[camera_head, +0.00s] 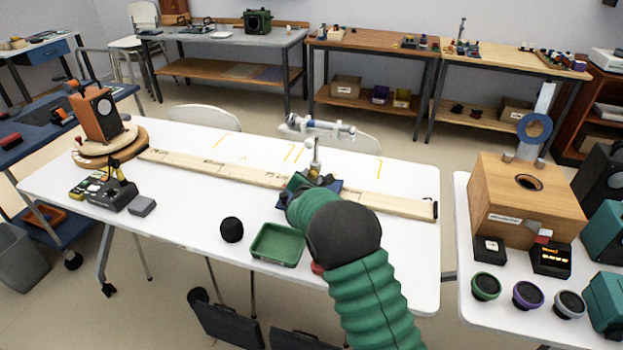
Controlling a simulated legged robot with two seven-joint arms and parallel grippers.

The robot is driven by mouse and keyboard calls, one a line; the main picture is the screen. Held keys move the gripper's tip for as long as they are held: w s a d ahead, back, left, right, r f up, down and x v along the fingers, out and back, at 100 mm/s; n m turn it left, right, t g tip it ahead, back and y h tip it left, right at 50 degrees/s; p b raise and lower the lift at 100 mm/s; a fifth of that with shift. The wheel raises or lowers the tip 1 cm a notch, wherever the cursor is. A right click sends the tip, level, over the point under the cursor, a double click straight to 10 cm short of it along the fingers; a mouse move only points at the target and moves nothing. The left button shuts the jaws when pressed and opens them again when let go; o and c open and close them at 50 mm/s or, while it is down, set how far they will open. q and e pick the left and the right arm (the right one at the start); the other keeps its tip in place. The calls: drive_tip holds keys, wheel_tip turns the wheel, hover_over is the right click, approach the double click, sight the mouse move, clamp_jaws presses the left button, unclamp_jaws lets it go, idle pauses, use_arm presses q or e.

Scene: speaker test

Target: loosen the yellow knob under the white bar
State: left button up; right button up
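The white bar (328,129) is held level on top of an upright silver post (315,158) near the middle of the white table. The post stands on a dark blue base (331,185). A small yellow spot below the bar, low on the post, looks like the yellow knob (314,174), partly covered. My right arm comes in from the bottom with green sleeves and a dark round joint. My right gripper (304,181) is at the foot of the post, close to the knob. Its fingers are mostly hidden, so I cannot tell whether they touch it. My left gripper is not in view.
A long wooden plank (220,170) lies across the white table (180,215). A wooden speaker box (525,205) stands on the right table.

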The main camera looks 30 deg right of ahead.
drive_tip(key=shift+a, duration=0.1)
drive_tip(key=shift+c, duration=1.2)
clamp_jaws()
drive_tip(key=shift+r, duration=0.1)
